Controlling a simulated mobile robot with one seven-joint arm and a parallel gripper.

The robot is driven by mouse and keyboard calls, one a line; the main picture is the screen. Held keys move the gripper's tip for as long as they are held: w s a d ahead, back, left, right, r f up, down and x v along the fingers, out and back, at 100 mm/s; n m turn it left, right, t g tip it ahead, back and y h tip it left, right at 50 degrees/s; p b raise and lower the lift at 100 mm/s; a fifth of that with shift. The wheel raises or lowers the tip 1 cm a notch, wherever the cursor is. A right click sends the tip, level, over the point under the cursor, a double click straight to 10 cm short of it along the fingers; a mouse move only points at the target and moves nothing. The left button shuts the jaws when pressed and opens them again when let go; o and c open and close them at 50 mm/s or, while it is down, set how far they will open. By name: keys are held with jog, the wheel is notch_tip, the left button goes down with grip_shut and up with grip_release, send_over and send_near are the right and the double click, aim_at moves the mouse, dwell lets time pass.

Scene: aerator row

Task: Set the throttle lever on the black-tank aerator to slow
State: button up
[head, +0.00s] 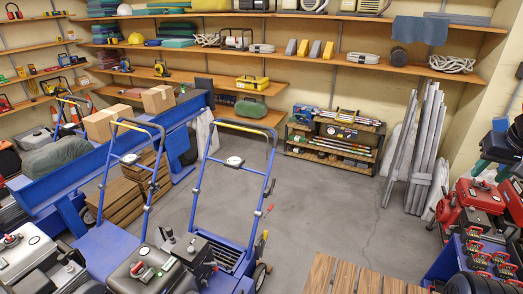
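Several aerators with blue tube handles stand at the lower left of the head view. The nearest has a dark grey to black tank (135,280) with a red and silver fitting (143,271) on top. The aerator (228,252) to its right has a tall blue handle with a pale round dial (233,162) on its crossbar and small red-tipped levers (269,208) at its right side. Another pale dial (130,158) sits on the handle to the left. A silver tank (24,254) shows at the left edge. Throttle lever settings are too small to read. My gripper is not in view.
Grey floor (335,210) is open in the middle. A slatted wooden platform (360,278) lies at the bottom. Red machines (466,203) stand at right, grey posts (425,145) lean on the wall, and a low tool rack (335,140) stands at the back. A blue trough (85,165) is at left.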

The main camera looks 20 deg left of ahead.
aim_at(273, 186)
jog(key=w+a+f+m+g+y, duration=0.25)
jog(key=w+a+f, duration=0.25)
jog(key=w+a, duration=0.5)
jog(key=w+a+f+m+g+y, duration=0.25)
jog(key=w+a+f, duration=0.25)
jog(key=w+a, duration=0.45)
jog(key=w+a+f+m+g+y, duration=0.1)
jog(key=w+a+f+g+y, duration=0.25)
jog(key=w+a, duration=0.7)
jog(key=w+a+f+m+y, duration=0.25)
jog(key=a+f+m, duration=0.25)
jog(key=a+f, duration=0.6)
jog(key=w+a+f+m+y, duration=0.2)
jog(key=a+f+m+y, duration=0.3)
jog(key=f, duration=0.9)
jog(key=w+a+f+m+y, duration=0.1)
jog(key=w+a+f+m, duration=0.25)
jog(key=a+f, duration=0.8)
jog(key=f+x, duration=0.1)
jog(key=x, duration=0.8)
jog(key=shift+s+d+m, duration=0.2)
jog(key=shift+s+m, duration=0.15)
jog(key=shift+s, duration=0.05)
jog(key=shift+f, duration=0.15)
grip_shut()
